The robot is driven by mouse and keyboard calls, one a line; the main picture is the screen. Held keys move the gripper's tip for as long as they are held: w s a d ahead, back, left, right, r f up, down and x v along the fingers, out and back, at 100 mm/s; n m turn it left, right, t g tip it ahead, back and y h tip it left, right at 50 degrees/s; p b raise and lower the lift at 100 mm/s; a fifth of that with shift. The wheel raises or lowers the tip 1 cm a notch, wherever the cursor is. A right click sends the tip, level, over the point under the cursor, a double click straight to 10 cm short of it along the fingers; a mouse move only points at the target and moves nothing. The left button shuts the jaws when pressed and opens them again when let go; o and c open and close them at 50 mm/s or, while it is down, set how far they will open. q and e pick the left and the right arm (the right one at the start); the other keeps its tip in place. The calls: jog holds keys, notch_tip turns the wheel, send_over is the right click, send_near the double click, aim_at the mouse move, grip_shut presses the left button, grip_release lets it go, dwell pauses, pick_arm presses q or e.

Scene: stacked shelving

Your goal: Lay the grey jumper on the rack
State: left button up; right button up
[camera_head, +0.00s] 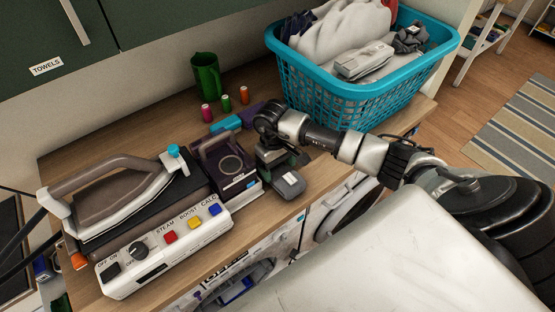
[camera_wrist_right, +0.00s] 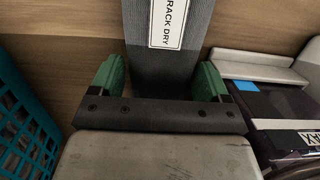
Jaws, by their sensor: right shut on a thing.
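The grey jumper (camera_wrist_right: 140,60) shows in the right wrist view as a dark grey knit strip with a white "RACK DRY" label. It sits between the green pads of my right gripper (camera_wrist_right: 165,85), which is shut on it. In the head view my right gripper (camera_head: 277,157) is low over the wooden counter, between the purple box and the basket. The jumper there appears as a small grey bundle (camera_head: 288,186) near the counter's front edge. I cannot tell whether it touches the counter. I cannot make out a rack. My left gripper is not in view.
A turquoise basket (camera_head: 345,100) of laundry stands at the back right. A purple box (camera_head: 228,165) and an iron (camera_head: 125,190) on its control base are to the left. A washing machine (camera_head: 340,207) is below.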

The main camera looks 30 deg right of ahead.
jog(key=shift+s, duration=0.1)
jog(key=shift+f+b, duration=0.25)
jog(key=shift+b, duration=0.1)
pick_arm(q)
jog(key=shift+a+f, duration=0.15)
pick_arm(e)
jog(key=o, duration=0.8)
jog(key=shift+r, duration=0.1)
jog(key=shift+c, duration=0.2)
jog(key=shift+r+p, duration=0.2)
jog(key=shift+p, duration=0.15)
pick_arm(q)
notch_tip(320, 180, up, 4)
jog(key=p, duration=0.3)
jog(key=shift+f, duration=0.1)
pick_arm(e)
notch_tip(320, 180, up, 12)
jog(key=w, duration=0.1)
jog(key=shift+w, duration=0.4)
jog(key=shift+f, duration=0.2)
